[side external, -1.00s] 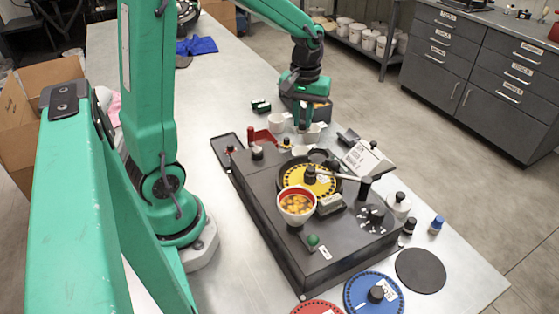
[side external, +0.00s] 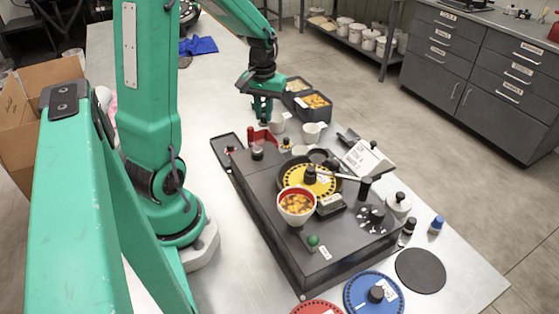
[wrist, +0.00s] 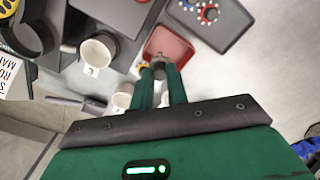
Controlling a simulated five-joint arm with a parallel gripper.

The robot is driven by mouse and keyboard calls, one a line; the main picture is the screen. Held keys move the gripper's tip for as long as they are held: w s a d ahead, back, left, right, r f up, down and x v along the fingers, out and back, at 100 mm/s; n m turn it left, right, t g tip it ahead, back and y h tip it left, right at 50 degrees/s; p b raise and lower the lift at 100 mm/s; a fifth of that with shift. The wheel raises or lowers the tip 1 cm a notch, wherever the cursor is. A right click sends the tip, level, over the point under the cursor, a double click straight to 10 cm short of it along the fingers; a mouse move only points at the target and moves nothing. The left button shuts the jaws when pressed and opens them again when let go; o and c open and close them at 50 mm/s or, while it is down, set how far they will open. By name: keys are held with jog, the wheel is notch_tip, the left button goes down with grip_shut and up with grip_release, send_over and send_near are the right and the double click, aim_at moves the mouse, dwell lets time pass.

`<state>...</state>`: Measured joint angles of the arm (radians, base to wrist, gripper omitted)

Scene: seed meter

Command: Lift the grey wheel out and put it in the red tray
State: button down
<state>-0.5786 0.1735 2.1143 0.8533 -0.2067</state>
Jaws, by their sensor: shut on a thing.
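My gripper (side external: 263,120) is low over the far end of the black seed meter, right by the red tray (side external: 262,137). In the wrist view my gripper (wrist: 160,68) has its fingers close together on a small grey piece, which I take to be the grey wheel (wrist: 158,63); the fingers hide most of it. It is at the near edge of the red tray (wrist: 168,42), which looks empty beyond the fingers. I cannot tell whether the piece touches the tray. In the side view the held piece is too small to make out.
White cups (side external: 312,132) stand right of my gripper. Dark bins of orange seed (side external: 315,102) are behind it. A dark flat tray (wrist: 235,22) with small round parts lies beside the red tray. A yellow disc (side external: 306,181) and a seed bowl (side external: 296,203) sit on the meter.

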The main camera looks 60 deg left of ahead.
aim_at(264, 122)
jog(key=shift+f, duration=2.95)
jog(key=c, duration=1.3)
grip_release()
jog(key=shift+r, duration=0.2)
jog(key=shift+r, duration=3.75)
jog(key=shift+d, duration=0.1)
